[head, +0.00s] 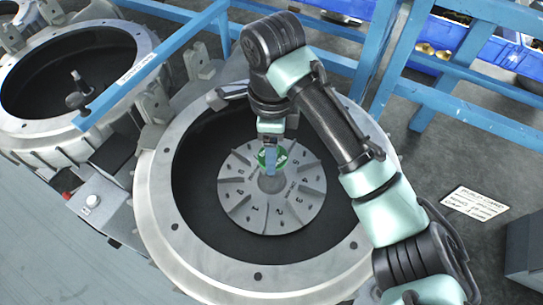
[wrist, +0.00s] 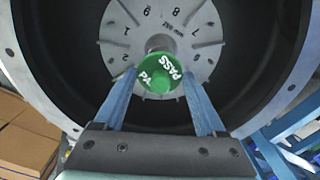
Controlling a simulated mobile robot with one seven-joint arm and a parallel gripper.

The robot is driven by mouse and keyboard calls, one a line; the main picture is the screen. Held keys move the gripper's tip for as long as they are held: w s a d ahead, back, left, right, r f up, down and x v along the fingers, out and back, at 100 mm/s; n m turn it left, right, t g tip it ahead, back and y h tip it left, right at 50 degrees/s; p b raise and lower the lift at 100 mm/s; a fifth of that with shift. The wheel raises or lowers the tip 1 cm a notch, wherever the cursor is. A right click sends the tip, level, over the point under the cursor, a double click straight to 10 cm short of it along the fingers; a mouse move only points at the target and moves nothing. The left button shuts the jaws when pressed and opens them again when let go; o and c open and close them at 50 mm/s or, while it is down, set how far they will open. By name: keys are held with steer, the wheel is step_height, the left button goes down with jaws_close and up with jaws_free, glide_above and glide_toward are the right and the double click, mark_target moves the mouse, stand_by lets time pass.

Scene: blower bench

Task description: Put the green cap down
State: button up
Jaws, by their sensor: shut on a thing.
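The green cap (wrist: 160,75) has white lettering that reads "PASS". My gripper (wrist: 160,88) is shut on it, with a blue finger on either side. In the head view the cap (head: 273,157) shows in part behind my gripper (head: 270,160), over the middle of the grey numbered impeller disc (head: 300,205). The disc also shows behind the cap in the wrist view (wrist: 195,25). The cap is in front of the disc's central hub (wrist: 160,42); I cannot tell whether they touch.
The disc sits inside a round blower housing with a wide metal rim (head: 160,210). A second open housing (head: 140,45) stands at the upper left, with a blue rail (head: 150,65) between. A control box with a white button (head: 92,201) is at the left. Blue frame bars (head: 470,65) stand at the right.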

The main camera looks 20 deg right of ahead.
steer(key=shift+f+p, duration=0.4)
steer(key=shift+f, duration=1.6)
steer(key=shift+w+f, duration=0.15)
steer(key=o, duration=1.3)
